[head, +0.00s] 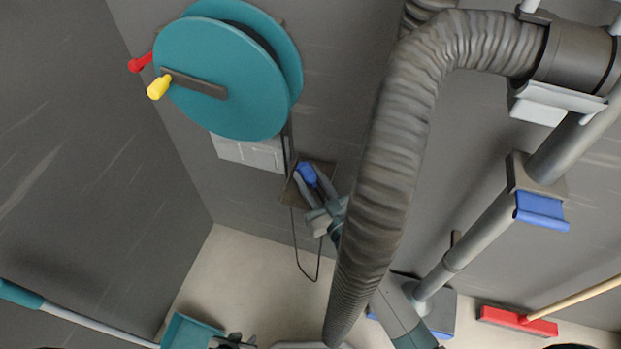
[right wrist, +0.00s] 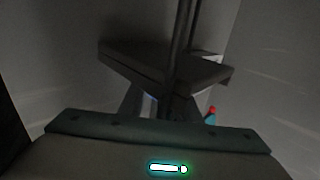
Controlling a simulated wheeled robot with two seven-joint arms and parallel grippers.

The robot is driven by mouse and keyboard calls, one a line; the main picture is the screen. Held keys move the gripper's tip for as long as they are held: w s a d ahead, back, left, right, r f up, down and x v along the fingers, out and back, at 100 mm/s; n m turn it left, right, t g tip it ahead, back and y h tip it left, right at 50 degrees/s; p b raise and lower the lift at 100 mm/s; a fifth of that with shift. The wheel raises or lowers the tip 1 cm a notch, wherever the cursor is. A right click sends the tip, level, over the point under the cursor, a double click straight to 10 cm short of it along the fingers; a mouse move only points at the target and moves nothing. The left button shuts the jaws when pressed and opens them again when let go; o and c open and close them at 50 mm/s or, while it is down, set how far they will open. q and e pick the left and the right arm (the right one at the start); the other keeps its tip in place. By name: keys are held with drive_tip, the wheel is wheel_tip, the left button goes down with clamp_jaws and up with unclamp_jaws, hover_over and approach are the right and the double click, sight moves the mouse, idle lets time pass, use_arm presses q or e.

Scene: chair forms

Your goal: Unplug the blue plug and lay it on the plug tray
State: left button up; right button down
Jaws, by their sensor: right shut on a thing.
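The blue plug (head: 307,174) shows in the middle of the head view, between the grey fingers of my right gripper (head: 314,182). That gripper is shut on it. The plug overlaps the small brown plug tray (head: 293,193) on the wall; I cannot tell whether it touches the tray. In the dark right wrist view, a flat board (right wrist: 150,68), seemingly the tray, lies just beyond my gripper, and the fingers and plug are mostly hidden. A thin dark cord (head: 296,245) hangs in a loop below the tray.
A teal reel (head: 220,80) with red and yellow handles hangs above left, over a white wall panel (head: 248,151). A thick ribbed hose (head: 385,160) runs down close right of my right gripper. A red brush head (head: 517,321) lies at lower right.

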drive_tip(key=c, duration=1.2)
unclamp_jaws()
use_arm(q)
drive_tip(key=shift+s+a+f+g+b, duration=0.15)
drive_tip(key=shift+s+a+g+b, duration=0.1)
drive_tip(key=shift+s+a+b, duration=0.2)
drive_tip(key=shift+s+a+f+g+b, duration=0.1)
drive_tip(key=shift+s+a+g+b, duration=0.15)
drive_tip(key=shift+a, duration=0.3)
use_arm(e)
drive_tip(key=v, duration=1.7)
drive_tip(key=shift+s, duration=0.2)
use_arm(q)
drive_tip(key=shift+d, duration=0.1)
